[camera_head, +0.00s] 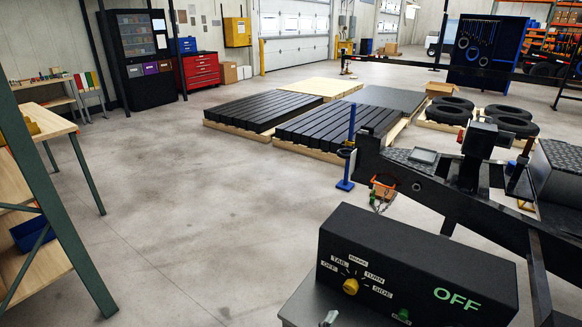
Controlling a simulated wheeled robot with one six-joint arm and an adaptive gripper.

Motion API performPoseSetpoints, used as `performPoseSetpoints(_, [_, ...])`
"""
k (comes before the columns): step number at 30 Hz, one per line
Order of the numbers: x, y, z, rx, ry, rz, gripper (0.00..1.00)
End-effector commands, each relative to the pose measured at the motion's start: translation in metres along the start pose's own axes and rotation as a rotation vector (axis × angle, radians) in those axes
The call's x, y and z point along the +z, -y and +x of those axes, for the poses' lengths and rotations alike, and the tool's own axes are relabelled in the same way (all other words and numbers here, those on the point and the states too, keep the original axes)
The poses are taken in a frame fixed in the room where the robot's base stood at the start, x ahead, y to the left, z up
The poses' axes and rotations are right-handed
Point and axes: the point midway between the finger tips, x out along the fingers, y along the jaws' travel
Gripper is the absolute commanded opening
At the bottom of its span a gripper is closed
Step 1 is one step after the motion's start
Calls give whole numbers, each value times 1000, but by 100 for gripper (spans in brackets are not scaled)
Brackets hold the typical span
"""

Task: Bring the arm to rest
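My arm and my gripper do not show in this view. In front at the lower right is a black control box (410,268) with a yellow knob (351,286), labels around the knob including TAIL, TURN and SIDE, and a green OFF marking. A small green part (403,315) and a grey lever-like part (330,317) are at its lower edge. Behind it is a dark trailer frame (450,205), with its coupler end toward the middle of the picture.
A blue stand (347,165) is by the trailer's front end. Pallets with dark beams (265,110) and tires (480,112) lie behind. A workbench (45,122) stands at left; a red tool chest (198,71) is at the back. The concrete floor (190,200) between is clear.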

Motion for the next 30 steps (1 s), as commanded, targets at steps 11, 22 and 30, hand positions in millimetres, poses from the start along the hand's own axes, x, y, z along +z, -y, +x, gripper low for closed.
performPoseSetpoints(11, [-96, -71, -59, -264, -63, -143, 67])
performPoseSetpoints(22, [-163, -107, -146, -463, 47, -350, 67])
performPoseSetpoints(30, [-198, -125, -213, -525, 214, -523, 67])
